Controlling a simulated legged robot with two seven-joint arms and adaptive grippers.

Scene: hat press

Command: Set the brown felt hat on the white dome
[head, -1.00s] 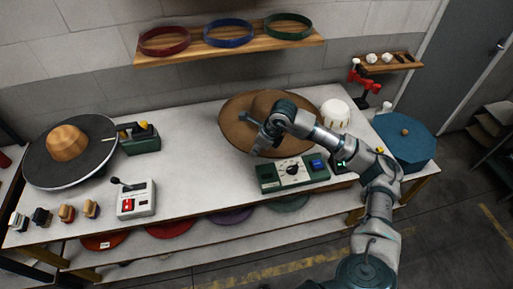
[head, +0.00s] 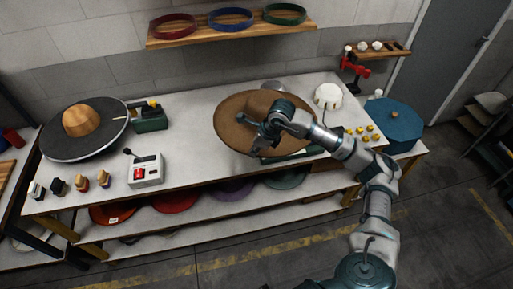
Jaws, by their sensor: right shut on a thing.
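The brown felt hat (head: 234,108), with a wide brim, is over the middle of the white bench. My right gripper (head: 263,135) is shut on the hat near the front right of its crown and brim. The gripper and wrist hide part of the hat. The brim covers most of the green control box (head: 298,155) at the bench's front. The white dome (head: 328,96) stands bare on the bench, to the right of the hat and apart from it. My left gripper is not in view.
A grey metal disc (head: 272,86) shows behind the hat. A blue drum (head: 391,122) and several yellow knobs stand at the right. At the left are a black round plate (head: 57,146) with a wooden block, a green device (head: 151,118) and a white switch box (head: 146,172).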

